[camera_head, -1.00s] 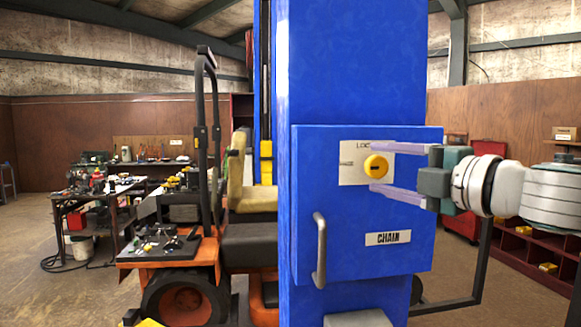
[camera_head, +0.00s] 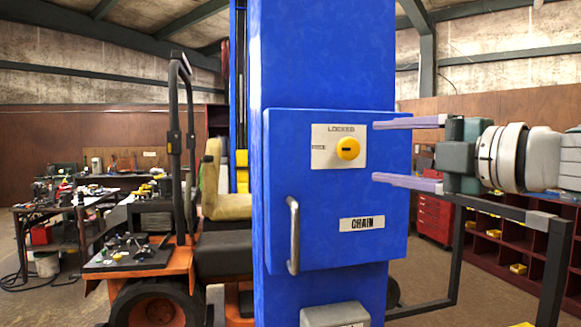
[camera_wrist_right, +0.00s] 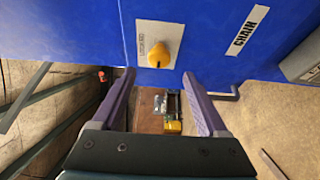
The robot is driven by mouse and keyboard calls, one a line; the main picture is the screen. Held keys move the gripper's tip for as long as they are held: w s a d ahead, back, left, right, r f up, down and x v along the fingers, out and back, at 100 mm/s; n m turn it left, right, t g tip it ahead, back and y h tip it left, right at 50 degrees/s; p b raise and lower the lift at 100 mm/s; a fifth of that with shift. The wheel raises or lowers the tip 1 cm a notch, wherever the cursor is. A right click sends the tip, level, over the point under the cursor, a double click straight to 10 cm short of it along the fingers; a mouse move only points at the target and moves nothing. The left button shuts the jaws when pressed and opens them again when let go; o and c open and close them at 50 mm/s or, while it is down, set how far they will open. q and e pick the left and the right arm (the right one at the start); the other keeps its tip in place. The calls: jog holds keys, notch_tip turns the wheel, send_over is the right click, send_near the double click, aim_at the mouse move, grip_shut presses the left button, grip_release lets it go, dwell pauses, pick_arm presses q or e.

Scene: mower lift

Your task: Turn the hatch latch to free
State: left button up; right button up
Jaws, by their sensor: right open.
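The hatch latch is a round yellow knob (camera_head: 348,148) with a dark slot lying level across it. It sits on a white plate (camera_head: 324,160) marked LOCKED above the knob, with a smaller label to its left too small to read. The plate is on the blue hatch (camera_head: 385,235), which is closed and has a grey handle (camera_head: 293,235). My right gripper (camera_head: 378,152) is open and empty, its purple fingers right of the knob and apart from it. In the right wrist view the knob (camera_wrist_right: 159,54) shows ahead of the open fingers (camera_wrist_right: 160,78). My left gripper is not seen.
The hatch is on a blue column (camera_head: 325,50). A grey box (camera_head: 335,313) juts out below the hatch. An orange mower (camera_head: 150,262) with a roll bar stands at left. A dark metal frame (camera_head: 500,210) lies below my right arm. A CHAIN label (camera_head: 362,223) is low on the hatch.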

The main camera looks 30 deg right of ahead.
jog(key=shift+s+d+r, duration=0.1)
jog(key=shift+s+d, duration=0.05)
jog(key=shift+s, duration=0.85)
jog(key=shift+s+d, duration=0.1)
jog(key=shift+s, duration=0.85)
jog(key=s+f+m+g+h, duration=0.2)
jog(key=s+f+m, duration=0.25)
jog(key=f, duration=0.25)
jog(key=s+d+f+m+g+h, duration=0.1)
jog(key=s+f+m+g+h, duration=0.2)
jog(key=f+m, duration=0.25)
jog(key=s+f+m+g+h, duration=0.2)
jog(key=s+f+m, duration=0.15)
jog(key=f, duration=0.35)
jog(key=s+a+f+m+g+y, duration=0.2)
jog(key=s+a+f+g, duration=0.1)
jog(key=a, duration=0.5)
jog(key=s+a+f+m+g+y, duration=0.2)
jog(key=s+a+f+g, duration=0.2)
jog(key=s+a, duration=0.4)
jog(key=shift+a+f+p, duration=0.3)
jog(key=shift+f+p, duration=0.1)
jog(key=shift+f, duration=0.1)
